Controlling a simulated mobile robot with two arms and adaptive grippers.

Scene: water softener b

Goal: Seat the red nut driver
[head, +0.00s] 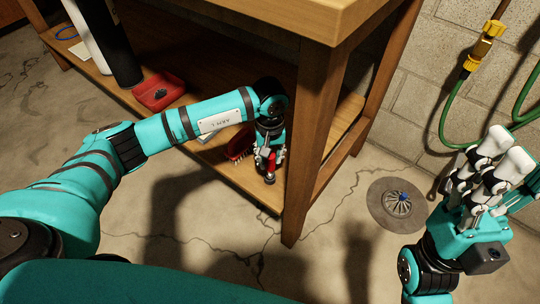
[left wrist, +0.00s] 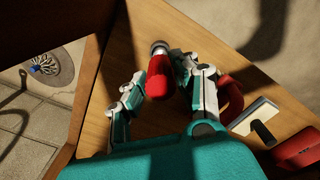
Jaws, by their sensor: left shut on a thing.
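The red nut driver (left wrist: 158,80), with a red handle and a metal end, is between the fingers of my left gripper (left wrist: 163,90) in the left wrist view. My left gripper (head: 270,158) is shut on it. In the head view the driver's red part (head: 271,162) shows just above the lower shelf, beside the front table leg. Its metal end is close to the shelf; I cannot tell whether it touches. A red ridged item (head: 238,146) is beside the gripper, partly hidden. My right gripper (head: 490,165) is raised at the right, apart from the shelf; its opening is unclear.
The wooden table leg (head: 313,140) stands close right of my left gripper. A red tray (head: 160,91) and a pale flat tool with a dark handle (left wrist: 257,120) are on the shelf. A floor drain (head: 398,203) with a blue thing and a green hose (head: 446,115) are at right.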

